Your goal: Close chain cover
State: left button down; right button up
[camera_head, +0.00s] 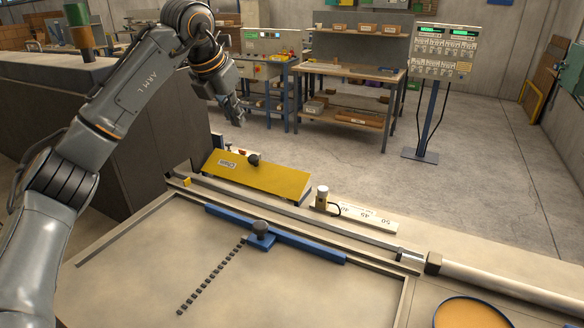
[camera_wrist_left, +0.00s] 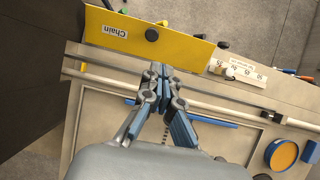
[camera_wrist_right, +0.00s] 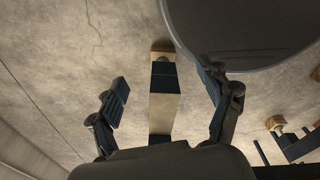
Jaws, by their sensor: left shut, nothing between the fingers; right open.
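The chain cover (camera_head: 272,178) is a yellow panel with a "Chain" label and a black knob (camera_head: 254,159). In the head view it slopes down towards the front, behind the rail; I cannot tell how far it is shut. It also shows in the left wrist view (camera_wrist_left: 180,42), beyond the fingers. My right gripper (camera_wrist_right: 165,80) is out of the head view. In its wrist view it is open, above the concrete floor.
A metal rail (camera_head: 300,213) runs along the table's back edge, with a numbered scale (camera_head: 368,217) behind it. A blue bar (camera_head: 310,247) with a black knob lies on the table. An orange round dish (camera_head: 470,315) is at front right. A dark cabinet (camera_head: 130,140) stands left.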

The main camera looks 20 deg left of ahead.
pick_arm(q)
jog(key=p, duration=0.2)
send_near(253, 159)
jog(key=p+x, duration=0.4)
jog(key=x, duration=0.2)
jog(key=shift+w+f, duration=0.2)
jog(key=shift+f, duration=0.25)
pick_arm(e)
notch_tip(253, 159, up, 6)
jog(key=a, duration=0.1)
jog(key=shift+w, duration=0.25)
jog(key=shift+f, duration=0.1)
